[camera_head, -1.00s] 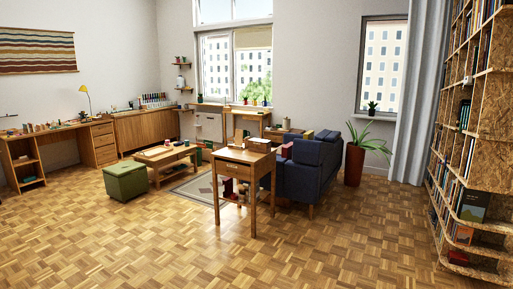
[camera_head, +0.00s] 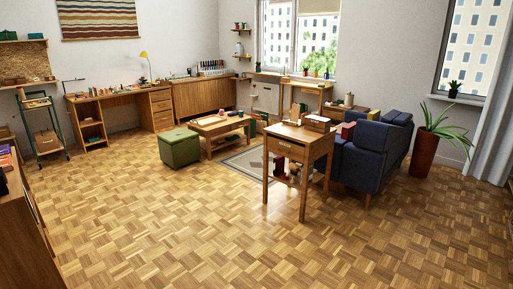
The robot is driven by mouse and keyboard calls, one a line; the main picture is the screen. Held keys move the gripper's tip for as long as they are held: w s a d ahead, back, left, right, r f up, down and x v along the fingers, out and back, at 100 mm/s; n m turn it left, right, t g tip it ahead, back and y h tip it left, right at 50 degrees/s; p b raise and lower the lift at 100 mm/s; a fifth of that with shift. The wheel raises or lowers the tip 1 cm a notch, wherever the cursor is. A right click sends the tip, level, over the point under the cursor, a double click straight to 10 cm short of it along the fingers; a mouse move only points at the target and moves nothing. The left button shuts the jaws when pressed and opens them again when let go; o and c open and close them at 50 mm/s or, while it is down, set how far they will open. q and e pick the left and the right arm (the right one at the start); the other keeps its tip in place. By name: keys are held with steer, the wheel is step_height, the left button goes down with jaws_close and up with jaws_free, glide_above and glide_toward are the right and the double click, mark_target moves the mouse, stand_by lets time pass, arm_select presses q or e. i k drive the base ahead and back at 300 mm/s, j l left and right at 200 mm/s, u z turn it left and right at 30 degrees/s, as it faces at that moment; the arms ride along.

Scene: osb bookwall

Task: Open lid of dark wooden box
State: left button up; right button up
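A small brown box (camera_head: 317,123) sits on the top of a tall wooden side table with a drawer (camera_head: 285,148), right of the picture's middle. It is too small to tell whether this is the dark wooden box or how its lid stands. Small items, one upright and tan, stand next to it on the tabletop. The table is some way off across the floor. Neither of my grippers is in view.
A blue armchair (camera_head: 372,152) stands right behind the side table. A green ottoman (camera_head: 179,147) and a low coffee table (camera_head: 218,128) are farther back. A wooden cabinet (camera_head: 28,235) borders the left front. The parquet floor (camera_head: 190,225) ahead is clear.

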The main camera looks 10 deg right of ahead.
mark_target(313, 120)
steer(key=i+l+z, duration=0.4)
steer(key=i, duration=0.55)
steer(key=i+z, duration=0.35)
steer(key=i, duration=0.65)
